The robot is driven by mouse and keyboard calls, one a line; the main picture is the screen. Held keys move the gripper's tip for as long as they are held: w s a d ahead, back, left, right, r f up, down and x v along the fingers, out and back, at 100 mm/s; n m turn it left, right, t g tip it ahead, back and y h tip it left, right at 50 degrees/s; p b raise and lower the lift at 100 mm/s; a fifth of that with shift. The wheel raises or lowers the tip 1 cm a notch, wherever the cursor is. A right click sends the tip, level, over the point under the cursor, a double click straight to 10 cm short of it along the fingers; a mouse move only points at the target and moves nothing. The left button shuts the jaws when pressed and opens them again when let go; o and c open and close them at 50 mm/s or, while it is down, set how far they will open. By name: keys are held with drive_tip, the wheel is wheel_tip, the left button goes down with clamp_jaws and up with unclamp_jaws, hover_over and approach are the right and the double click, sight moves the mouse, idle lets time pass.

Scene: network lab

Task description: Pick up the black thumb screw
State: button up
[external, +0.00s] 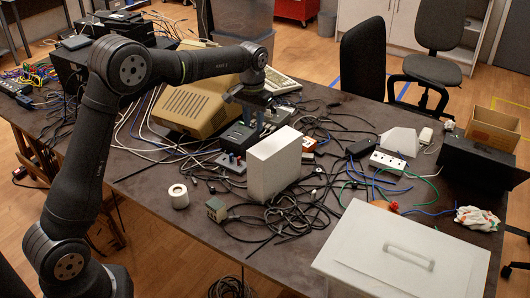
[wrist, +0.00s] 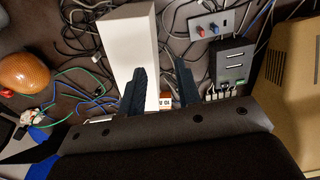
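I cannot pick out the black thumb screw for certain in either view; several small dark pieces lie among the cables on the table and are too small to tell apart. My gripper (external: 252,121) points down over the middle of the table, above a black device and behind the tall white box. In the wrist view my gripper (wrist: 161,68) has its two dark fingers spread apart, with nothing held between them. The white box (wrist: 128,45) shows behind and beside the left finger. The lower part of that view is hidden by my gripper body.
The tall white box (external: 274,164) stands close to my gripper. A beige computer case (external: 195,108) is to its left. Tangled black cables (external: 290,212) cover the table middle. A white lidded box (external: 400,255) fills the front right. The front left tabletop (external: 150,185) is mostly clear.

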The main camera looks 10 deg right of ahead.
drive_tip(key=shift+w+a, duration=0.1)
drive_tip(key=shift+o, duration=0.2)
drive_tip(key=shift+o, duration=1.4)
